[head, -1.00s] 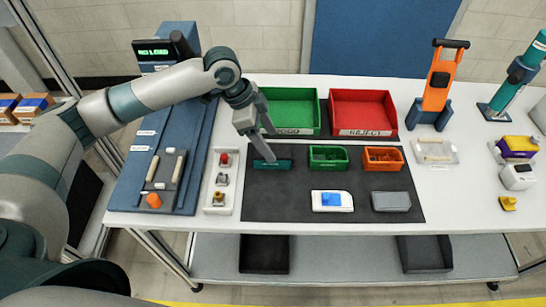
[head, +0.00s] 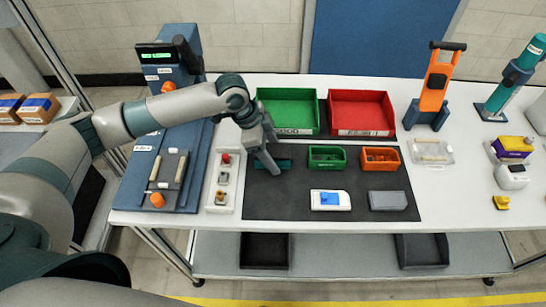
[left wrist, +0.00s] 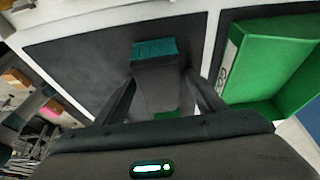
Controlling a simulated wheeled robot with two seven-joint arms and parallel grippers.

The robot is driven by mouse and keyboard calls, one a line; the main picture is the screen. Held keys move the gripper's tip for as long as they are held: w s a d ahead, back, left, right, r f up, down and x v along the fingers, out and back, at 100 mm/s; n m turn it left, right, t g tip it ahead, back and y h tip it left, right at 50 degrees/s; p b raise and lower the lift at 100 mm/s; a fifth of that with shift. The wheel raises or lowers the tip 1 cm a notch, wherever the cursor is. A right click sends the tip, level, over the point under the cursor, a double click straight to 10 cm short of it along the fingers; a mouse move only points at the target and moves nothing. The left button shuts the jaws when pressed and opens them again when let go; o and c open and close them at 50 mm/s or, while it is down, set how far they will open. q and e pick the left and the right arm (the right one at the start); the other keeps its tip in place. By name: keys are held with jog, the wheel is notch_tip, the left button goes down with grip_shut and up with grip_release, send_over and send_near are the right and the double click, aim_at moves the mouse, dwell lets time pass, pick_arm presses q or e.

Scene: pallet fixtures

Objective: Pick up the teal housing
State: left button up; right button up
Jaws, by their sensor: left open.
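The teal housing (head: 285,163) lies on the dark mat (head: 300,205), near its back left, partly hidden behind my left gripper. It shows in the left wrist view as a dark teal block (left wrist: 155,50), just beyond the fingertips and roughly in line with the gap between them. My left gripper (head: 271,168) points down at the housing in the head view. It is open, and its two fingers (left wrist: 160,78) stand apart in the left wrist view. I cannot tell whether a finger touches the housing. My right gripper is not in view.
A green bin (head: 288,110) and a red reject bin (head: 362,112) stand behind the mat. Small green (head: 327,158) and orange (head: 381,159) trays, a white-and-blue part (head: 330,200) and a grey part (head: 388,201) sit on it. The mat's front left is clear.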

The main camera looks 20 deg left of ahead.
pick_arm(q)
jog(key=shift+c, duration=0.3)
jog(key=c, duration=1.1)
jog(key=shift+c, duration=0.2)
jog(key=shift+r, duration=0.2)
jog(key=shift+w+r+b, duration=0.1)
jog(key=shift+r+b, duration=0.5)
jog(key=shift+r, duration=0.25)
jog(key=shift+w+d+r+b, duration=0.1)
jog(key=shift+d+r+b, duration=0.15)
jog(key=shift+r, duration=0.35)
jog(key=shift+d+r+b, duration=0.1)
jog(key=shift+r+b, duration=0.15)
jog(key=shift+r, duration=0.3)
jog(key=w+d+r+b, duration=0.3)
jog(key=d+r, duration=0.3)
jog(key=d, duration=0.4)
jog(key=shift+w+d+r+b, duration=0.15)
jog(key=shift+d+r+b, duration=0.05)
jog(key=shift+r+b, duration=0.2)
jog(key=shift+f, duration=0.1)
